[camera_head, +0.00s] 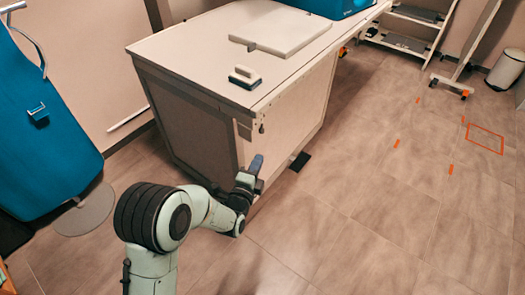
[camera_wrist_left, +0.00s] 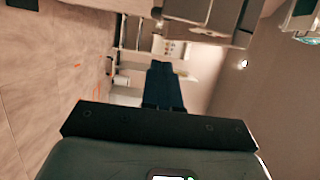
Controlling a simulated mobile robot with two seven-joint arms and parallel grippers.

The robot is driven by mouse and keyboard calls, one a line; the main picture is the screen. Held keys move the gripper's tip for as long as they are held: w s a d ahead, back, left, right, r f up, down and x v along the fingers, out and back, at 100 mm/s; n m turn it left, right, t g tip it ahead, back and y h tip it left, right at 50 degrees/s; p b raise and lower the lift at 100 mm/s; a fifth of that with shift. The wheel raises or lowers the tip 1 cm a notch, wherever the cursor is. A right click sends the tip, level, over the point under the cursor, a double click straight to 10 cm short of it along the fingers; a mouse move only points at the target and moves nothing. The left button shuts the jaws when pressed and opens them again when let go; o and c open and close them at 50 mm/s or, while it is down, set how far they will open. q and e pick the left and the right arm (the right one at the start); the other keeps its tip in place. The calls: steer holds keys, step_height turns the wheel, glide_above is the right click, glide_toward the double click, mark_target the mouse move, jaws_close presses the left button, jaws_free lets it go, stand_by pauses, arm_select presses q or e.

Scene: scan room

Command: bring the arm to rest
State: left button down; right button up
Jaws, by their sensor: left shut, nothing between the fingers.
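My left arm comes in at the lower left of the head view, bent at the dark ringed joint. My left gripper (camera_head: 256,164) is in front of the near corner of the white cabinet (camera_head: 197,127), below its top. The gripper is shut and empty. In the left wrist view the closed dark fingers (camera_wrist_left: 162,85) point away from the camera, with nothing held. From the head view I cannot tell whether the gripper touches the cabinet. My right gripper does not show.
On the cabinet lie a dark-and-white block (camera_head: 245,77) and a white panel (camera_head: 281,32); a blue case (camera_head: 335,5) sits behind. A blue board (camera_head: 45,130) stands left. A white step stand (camera_head: 405,42) and a bin (camera_head: 507,68) are far right. The floor at right is open, with orange marks.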

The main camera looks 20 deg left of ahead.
arm_select(q)
steer(key=shift+s, duration=0.95)
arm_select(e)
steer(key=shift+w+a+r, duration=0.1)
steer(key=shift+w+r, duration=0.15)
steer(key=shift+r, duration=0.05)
